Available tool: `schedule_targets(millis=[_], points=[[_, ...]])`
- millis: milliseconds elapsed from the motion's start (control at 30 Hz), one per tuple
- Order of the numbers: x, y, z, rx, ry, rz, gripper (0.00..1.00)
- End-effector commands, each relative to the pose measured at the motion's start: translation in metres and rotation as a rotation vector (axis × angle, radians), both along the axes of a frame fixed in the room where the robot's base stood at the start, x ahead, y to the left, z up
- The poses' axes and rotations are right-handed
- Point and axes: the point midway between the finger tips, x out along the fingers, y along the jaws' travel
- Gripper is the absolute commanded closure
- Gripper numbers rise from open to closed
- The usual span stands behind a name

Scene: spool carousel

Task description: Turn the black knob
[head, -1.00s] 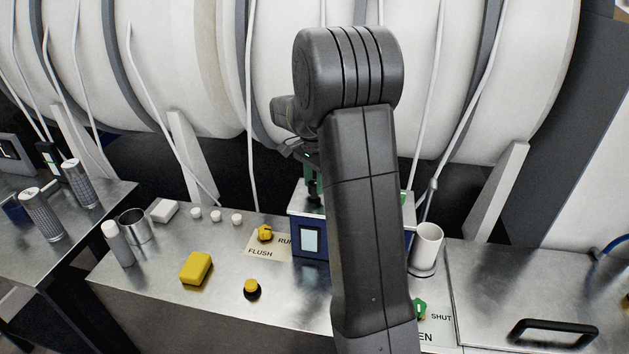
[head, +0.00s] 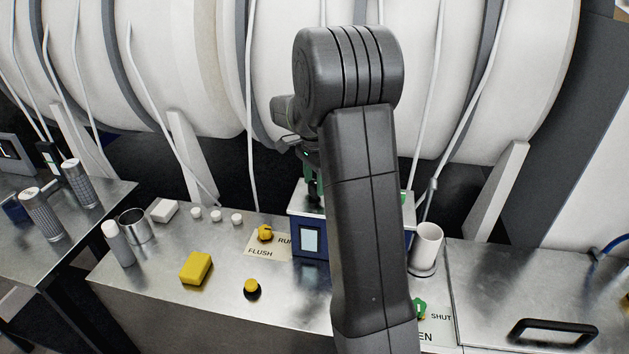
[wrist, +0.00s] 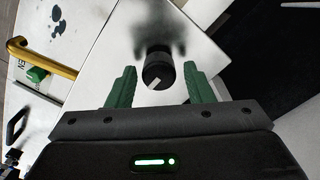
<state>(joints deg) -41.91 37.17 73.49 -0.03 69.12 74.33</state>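The black knob (wrist: 159,68) shows in the wrist view on a pale metal plate (wrist: 185,28), with a light mark on its front. My gripper (wrist: 157,80) is open, its two green fingers standing apart to the left and right of the knob. I cannot tell whether either finger touches it; a gap shows on each side.
A yellow knob (head: 265,233) on the FLUSH/RUN plate, a yellow block (head: 196,268) and a yellow-topped button (head: 252,288) are left of the box. A white cup (head: 427,247) and a green SHUT/OPEN handle (head: 420,309) are to the right. White cables hang behind.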

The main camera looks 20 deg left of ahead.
Motion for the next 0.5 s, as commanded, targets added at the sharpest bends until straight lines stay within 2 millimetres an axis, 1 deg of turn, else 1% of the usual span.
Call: schedule_targets(millis=[333,433,500], points=[[0.0,0.0,0.001,-0.001,0.002,0.001,0.46],[0.0,0.0,0.009,0.0,0.0,0.001,0.46],[0.0,0.0,0.019,0.002,-0.001,0.001,0.46]])
